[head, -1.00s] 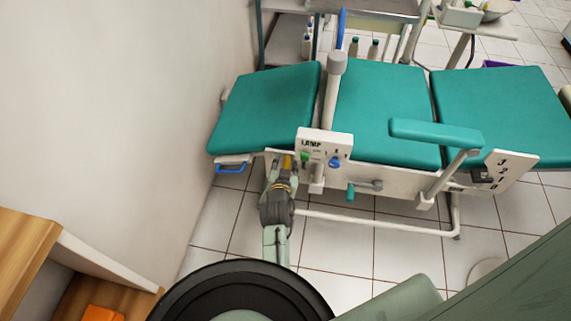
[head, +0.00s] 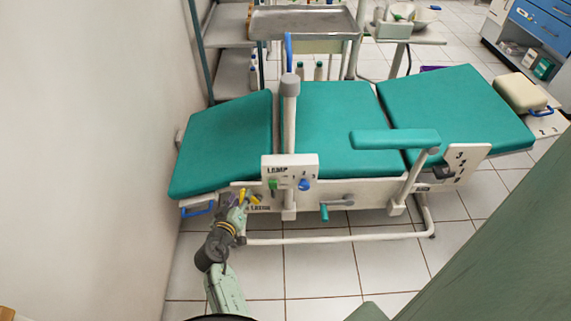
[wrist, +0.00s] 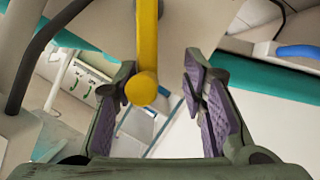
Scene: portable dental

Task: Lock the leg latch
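The leg latch is a yellow lever (head: 255,197) on the white side panel, under the leg end of the green dental chair. In the wrist view the yellow lever (wrist: 147,45) hangs down with its rounded end between my two fingers. My gripper (head: 243,200) is at the panel beside the lever. In the wrist view my gripper (wrist: 160,100) is open, with a gap on both sides of the lever; I see no clear contact. The leg section (head: 222,145) slopes down to the left. The label by the latch is partly hidden by my gripper.
A lamp control box (head: 290,168) with green and blue knobs stands right of the latch. A green-handled crank (head: 324,212) is further right. A blue handle (head: 198,209) is at the left end. The wall is close on the left. Tiled floor in front is clear.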

